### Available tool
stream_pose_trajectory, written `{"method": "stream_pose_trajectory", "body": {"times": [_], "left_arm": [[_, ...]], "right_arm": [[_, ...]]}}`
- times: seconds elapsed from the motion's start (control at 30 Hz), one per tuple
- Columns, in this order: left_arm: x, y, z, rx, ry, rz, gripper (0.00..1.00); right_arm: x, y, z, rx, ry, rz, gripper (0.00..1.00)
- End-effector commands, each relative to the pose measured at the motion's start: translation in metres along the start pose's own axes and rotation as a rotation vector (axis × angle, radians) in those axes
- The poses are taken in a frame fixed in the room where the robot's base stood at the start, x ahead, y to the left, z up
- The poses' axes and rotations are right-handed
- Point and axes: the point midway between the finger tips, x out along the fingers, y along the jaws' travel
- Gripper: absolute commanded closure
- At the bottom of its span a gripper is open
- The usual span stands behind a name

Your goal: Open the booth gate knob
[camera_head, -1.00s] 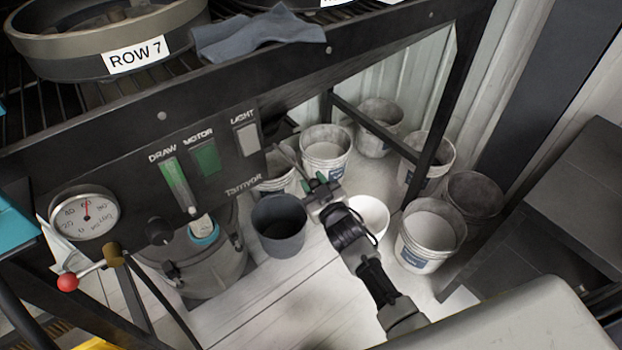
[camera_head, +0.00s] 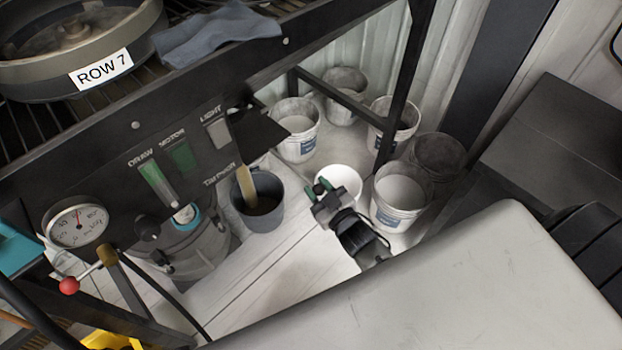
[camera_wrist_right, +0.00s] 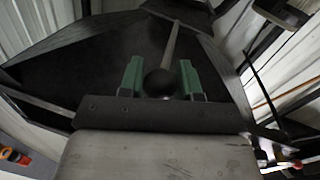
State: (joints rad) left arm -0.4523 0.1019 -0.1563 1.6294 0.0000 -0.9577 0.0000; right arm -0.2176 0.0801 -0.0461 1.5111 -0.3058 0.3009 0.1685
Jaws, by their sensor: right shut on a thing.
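The booth gate knob (camera_wrist_right: 160,84) is a black ball on a thin grey rod, seen in the right wrist view. My right gripper (camera_head: 321,187) has green fingers, and in the right wrist view (camera_wrist_right: 160,72) they stand on both sides of the knob, shut on it. The rod runs from the knob up to a dark sloping panel. In the head view the gripper hides the knob. A black plate (camera_head: 258,131) sticks out below the switch panel, and a tan stream (camera_head: 245,184) drops from beside it into a dark grey bucket (camera_head: 262,213). My left gripper is out of view.
The switch panel (camera_head: 133,195) carries DRAW, MOTOR and LIGHT switches, with a dial gauge (camera_head: 78,226) and red-knobbed lever (camera_head: 69,285) to its left. Several white buckets (camera_head: 399,196) stand behind and right of my gripper. The floor before the dark bucket is clear.

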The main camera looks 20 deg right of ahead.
Motion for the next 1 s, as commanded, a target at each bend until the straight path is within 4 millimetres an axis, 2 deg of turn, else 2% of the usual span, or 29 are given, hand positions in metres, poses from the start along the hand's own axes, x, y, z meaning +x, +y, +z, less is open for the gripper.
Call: {"method": "stream_pose_trajectory", "body": {"times": [0.3, 0.33, 0.47, 0.5, 0.8, 0.93, 1.0], "left_arm": [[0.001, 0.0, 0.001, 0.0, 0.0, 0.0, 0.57], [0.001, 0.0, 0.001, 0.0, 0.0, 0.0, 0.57], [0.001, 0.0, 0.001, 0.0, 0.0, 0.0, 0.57], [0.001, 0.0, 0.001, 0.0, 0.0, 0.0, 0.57], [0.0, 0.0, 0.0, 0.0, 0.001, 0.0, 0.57], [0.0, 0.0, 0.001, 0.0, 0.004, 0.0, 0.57], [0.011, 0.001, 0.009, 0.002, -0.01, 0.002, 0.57]], "right_arm": [[-0.002, 0.0, 0.002, 0.0, -0.005, -0.001, 1.0], [-0.002, 0.0, 0.002, 0.0, -0.005, -0.001, 0.64], [-0.001, 0.0, 0.001, 0.0, -0.003, -0.001, 0.44], [-0.001, 0.0, 0.001, 0.0, -0.003, 0.0, 0.42], [-0.004, 0.0, 0.001, 0.0, -0.002, 0.0, 0.42], [-0.02, 0.0, 0.001, 0.0, -0.004, 0.0, 0.42], [-0.034, 0.0, 0.0, 0.0, -0.005, -0.001, 0.42]]}}
